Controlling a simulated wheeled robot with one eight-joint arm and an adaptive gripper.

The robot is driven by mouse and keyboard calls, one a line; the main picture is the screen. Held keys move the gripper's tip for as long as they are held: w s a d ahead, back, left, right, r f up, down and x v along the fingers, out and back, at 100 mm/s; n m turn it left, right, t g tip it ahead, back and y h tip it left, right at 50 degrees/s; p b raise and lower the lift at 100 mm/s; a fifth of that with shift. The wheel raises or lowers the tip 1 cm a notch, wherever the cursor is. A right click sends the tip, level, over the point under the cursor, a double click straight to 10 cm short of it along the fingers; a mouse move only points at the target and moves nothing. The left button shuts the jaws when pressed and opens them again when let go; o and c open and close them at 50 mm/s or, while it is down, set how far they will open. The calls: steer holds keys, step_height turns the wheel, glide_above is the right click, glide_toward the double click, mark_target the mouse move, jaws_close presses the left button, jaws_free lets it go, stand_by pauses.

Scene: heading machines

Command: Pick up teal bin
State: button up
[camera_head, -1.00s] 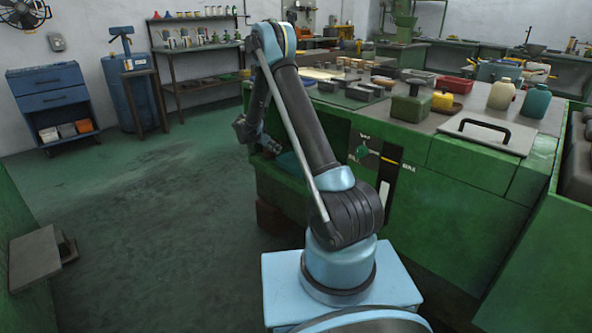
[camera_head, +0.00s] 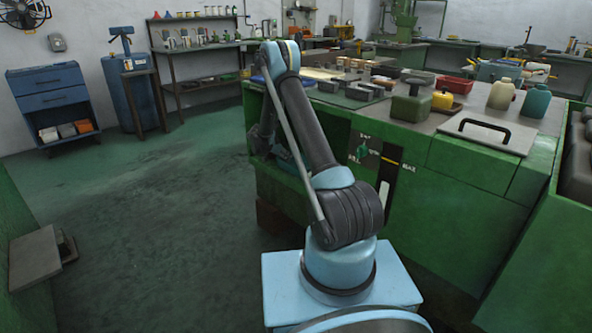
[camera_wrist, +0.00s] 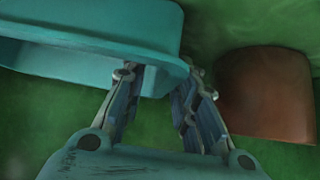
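The teal bin (camera_wrist: 90,25) fills the upper left of the wrist view, on a green surface. Its rim runs across to the right and ends near my fingers. My gripper (camera_wrist: 160,80) is open, with its two fingers apart at the bin's right end. One finger overlaps the bin in the picture and the other is just past its end. I cannot tell whether either finger touches it. In the head view my gripper is mostly hidden behind my arm, by the open recess of the green machine (camera_head: 455,188), and the bin cannot be made out clearly.
A reddish-brown rounded object (camera_wrist: 265,95) sits close to the right of my fingers. The machine's top holds several blocks, a yellow pot (camera_head: 442,100) and a teal bottle (camera_head: 535,101). A grey lid with a black handle (camera_head: 486,128) lies there too.

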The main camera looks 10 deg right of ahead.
steer(key=shift+c, duration=0.6)
jaws_close()
